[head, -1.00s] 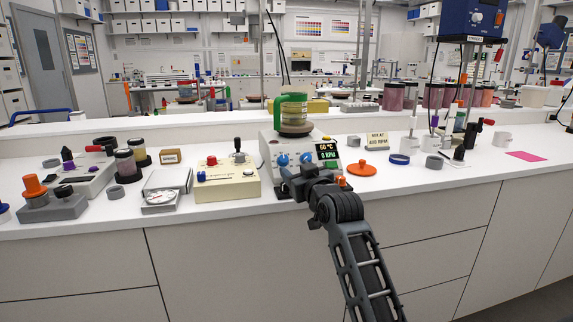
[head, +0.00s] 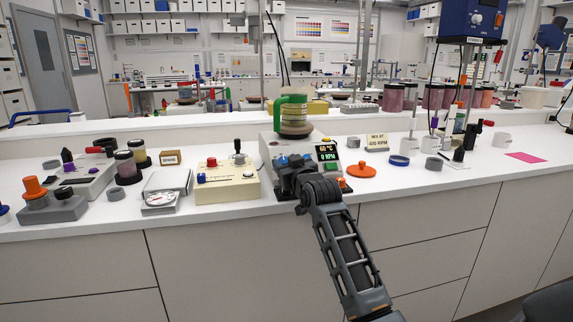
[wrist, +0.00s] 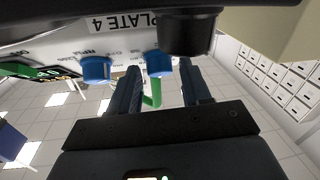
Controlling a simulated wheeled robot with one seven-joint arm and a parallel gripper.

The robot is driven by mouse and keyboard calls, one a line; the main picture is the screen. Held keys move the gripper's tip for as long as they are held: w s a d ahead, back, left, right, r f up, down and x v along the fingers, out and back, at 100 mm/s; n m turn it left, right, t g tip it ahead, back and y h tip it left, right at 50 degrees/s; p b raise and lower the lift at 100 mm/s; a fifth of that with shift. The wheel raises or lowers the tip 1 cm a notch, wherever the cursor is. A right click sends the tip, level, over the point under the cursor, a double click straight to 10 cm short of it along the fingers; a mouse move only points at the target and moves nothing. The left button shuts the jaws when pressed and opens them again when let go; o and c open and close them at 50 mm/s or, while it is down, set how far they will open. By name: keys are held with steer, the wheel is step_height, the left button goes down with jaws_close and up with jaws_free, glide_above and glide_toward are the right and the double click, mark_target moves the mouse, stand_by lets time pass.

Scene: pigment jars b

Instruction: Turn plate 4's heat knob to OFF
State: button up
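Plate 4 (head: 268,152) is a pale hot plate on the bench with a display (head: 327,154) reading 60 °C and 0 RPM. A jar with a green holder (head: 293,112) stands on top of it. In the wrist view, which is upside down, the "PLATE 4" label (wrist: 124,22) shows above two blue knobs. The heat knob (wrist: 158,63) lies between the fingertips of my gripper (wrist: 160,76), with gaps visible at its sides. The RPM knob (wrist: 97,69) is outside the fingers. My gripper is open at the plate's front; contact cannot be seen.
A cream box (head: 228,182) with a red button and black lever stands left of the plate. An orange disc (head: 362,171) lies to its right, and a "MIX AT 400 RPM" sign (head: 377,142) stands behind that disc. The bench's front edge runs below my gripper.

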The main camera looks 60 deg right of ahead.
steer(key=c, duration=0.8)
